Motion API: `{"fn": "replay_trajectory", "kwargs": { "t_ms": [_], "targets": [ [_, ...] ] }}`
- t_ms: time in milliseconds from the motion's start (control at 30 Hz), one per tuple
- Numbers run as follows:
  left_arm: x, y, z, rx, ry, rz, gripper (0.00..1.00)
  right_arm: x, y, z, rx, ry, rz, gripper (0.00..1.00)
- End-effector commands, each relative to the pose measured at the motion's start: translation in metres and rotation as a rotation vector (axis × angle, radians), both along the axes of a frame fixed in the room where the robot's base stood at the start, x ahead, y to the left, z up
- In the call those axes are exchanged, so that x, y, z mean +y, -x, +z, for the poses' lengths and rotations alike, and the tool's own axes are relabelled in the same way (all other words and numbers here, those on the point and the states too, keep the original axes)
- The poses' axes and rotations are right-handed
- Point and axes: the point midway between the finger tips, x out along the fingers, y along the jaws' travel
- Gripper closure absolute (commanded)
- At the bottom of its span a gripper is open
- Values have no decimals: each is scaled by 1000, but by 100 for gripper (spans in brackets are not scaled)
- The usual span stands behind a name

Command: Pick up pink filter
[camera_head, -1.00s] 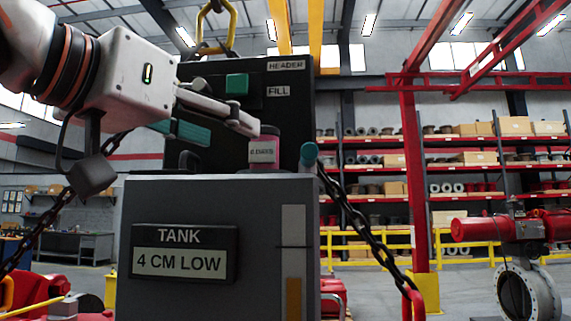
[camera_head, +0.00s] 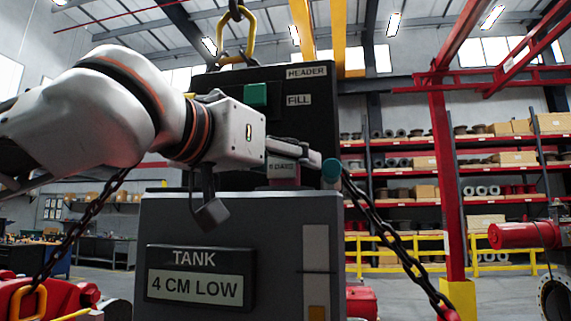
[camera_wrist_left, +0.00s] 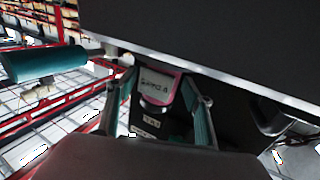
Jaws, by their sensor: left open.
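The pink filter (camera_wrist_left: 158,84), a small cylinder with a pale label, sits on the tank unit. In the head view its lower part (camera_head: 284,181) shows just below my gripper, which hides its top. My left gripper (camera_head: 300,152) reaches across from the left, roughly level, at the filter's height. In the left wrist view, the left gripper (camera_wrist_left: 160,88) is open, with one teal-padded finger on each side of the filter. I cannot tell whether either finger touches it. My right gripper is in neither view.
The grey tank (camera_head: 270,215) reads "4 CM LOW" and stands below the filter. A dark panel (camera_head: 305,125) marked HEADER and FILL rises behind. A teal-capped post (camera_head: 331,170) stands close to the filter's right. Chains (camera_head: 385,230) hang at both sides.

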Motion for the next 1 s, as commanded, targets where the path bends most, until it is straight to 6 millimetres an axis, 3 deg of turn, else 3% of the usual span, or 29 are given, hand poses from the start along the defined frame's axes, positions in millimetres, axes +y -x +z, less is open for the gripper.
{"fn": "replay_trajectory", "kwargs": {
  "t_ms": [267,433,833,1000],
  "targets": [
    [-1,-2,0,-1,1,1,51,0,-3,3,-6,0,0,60],
    [-1,-2,0,-1,1,1,93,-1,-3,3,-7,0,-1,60],
    [-1,-1,3,-2,1,0,93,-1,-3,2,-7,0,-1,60],
    [-1,2,17,-2,2,1,93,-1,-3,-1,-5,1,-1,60]
  ]
}}
